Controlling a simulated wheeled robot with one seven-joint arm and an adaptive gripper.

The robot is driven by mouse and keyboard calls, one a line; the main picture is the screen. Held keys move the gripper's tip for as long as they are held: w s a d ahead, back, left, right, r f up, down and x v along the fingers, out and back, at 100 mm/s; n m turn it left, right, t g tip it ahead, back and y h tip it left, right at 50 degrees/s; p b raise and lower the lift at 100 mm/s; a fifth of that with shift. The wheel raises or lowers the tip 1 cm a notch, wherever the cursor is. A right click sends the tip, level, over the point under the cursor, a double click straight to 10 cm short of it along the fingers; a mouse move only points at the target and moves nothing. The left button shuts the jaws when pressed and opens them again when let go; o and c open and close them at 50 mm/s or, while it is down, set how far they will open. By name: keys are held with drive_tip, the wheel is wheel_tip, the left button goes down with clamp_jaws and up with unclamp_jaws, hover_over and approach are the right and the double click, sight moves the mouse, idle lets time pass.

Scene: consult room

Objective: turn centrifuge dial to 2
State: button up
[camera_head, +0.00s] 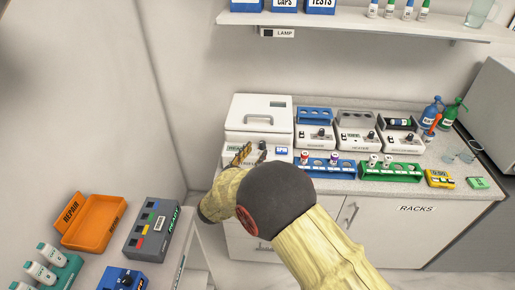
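The centrifuge (258,112) is a white box with a handled lid and a small dark display. It stands at the left end of the counter, lid down. A blue label (281,151) sits on its front panel. My gripper (251,152) is at the front of this panel, left of the blue label. A yellowish finger shows on its left and a small dark grey part on its right. I cannot tell whether that part is a finger or the dial. The dial's pointer and numbers cannot be made out, and my arm covers the area below. Finger contact is unclear.
Right of the centrifuge, several small white devices (358,139) line the counter. A blue rack (331,172) and a green rack (390,175) with tubes stand before them. A shelf (355,25) hangs above. An orange tray (97,232) is on the lower-left table.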

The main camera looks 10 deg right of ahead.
sight(261, 144)
drive_tip(key=shift+b+x, duration=0.35)
drive_tip(key=shift+x, duration=1.7)
clamp_jaws()
